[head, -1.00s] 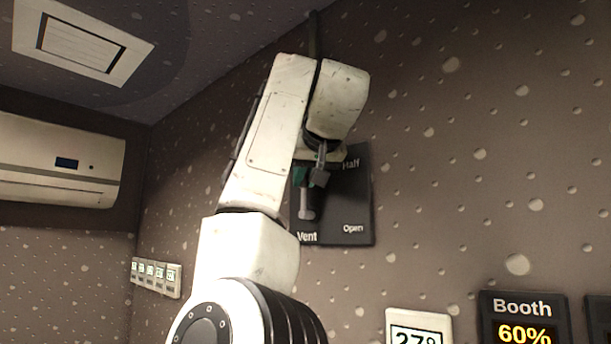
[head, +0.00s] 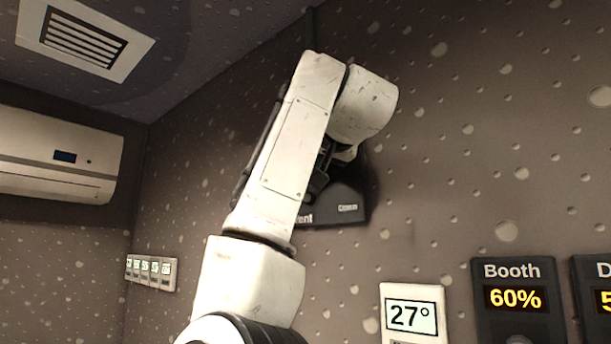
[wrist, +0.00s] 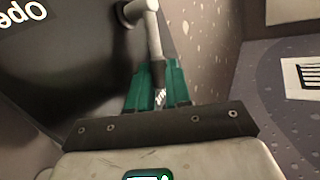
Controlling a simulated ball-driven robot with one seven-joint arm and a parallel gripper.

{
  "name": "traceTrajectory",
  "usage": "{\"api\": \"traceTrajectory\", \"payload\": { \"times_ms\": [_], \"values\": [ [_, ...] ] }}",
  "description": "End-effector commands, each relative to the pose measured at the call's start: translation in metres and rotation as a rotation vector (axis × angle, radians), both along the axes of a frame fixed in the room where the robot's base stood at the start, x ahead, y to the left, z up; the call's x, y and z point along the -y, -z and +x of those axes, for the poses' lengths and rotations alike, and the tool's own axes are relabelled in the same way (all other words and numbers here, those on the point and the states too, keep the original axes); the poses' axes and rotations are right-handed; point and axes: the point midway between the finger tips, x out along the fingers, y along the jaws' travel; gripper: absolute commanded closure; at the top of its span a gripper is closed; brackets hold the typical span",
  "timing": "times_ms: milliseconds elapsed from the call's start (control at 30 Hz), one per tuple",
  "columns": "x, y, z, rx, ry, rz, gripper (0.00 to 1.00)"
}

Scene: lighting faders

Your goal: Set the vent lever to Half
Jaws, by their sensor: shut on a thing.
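The vent panel (head: 335,212) is a dark plate on the wall, mostly covered by my arm in the head view. In the wrist view the dark panel (wrist: 60,60) shows an upside-down Open label at the upper left. The grey vent lever (wrist: 154,38) runs from its pivot down between the teal fingers of my gripper (wrist: 160,92), which is shut on its end. The Half label and the lever's exact setting are hidden.
The ceiling vent (head: 85,38) shows open slats. An air conditioner (head: 60,158) and a row of small switches (head: 151,271) are on the left. A 27° thermostat (head: 410,317) and a Booth 60% fader panel (head: 515,298) are at the lower right.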

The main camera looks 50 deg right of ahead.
Motion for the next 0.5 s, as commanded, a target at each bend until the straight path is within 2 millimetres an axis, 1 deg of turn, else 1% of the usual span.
{"api": "traceTrajectory", "payload": {
  "times_ms": [33, 300, 500],
  "values": [
    [0.000, 0.009, -0.004, 0.043, 0.001, -0.001, 1.00],
    [0.000, 0.016, -0.016, 0.245, 0.001, 0.005, 1.00],
    [0.000, 0.020, -0.021, 0.347, 0.001, 0.010, 1.00]
  ]
}}
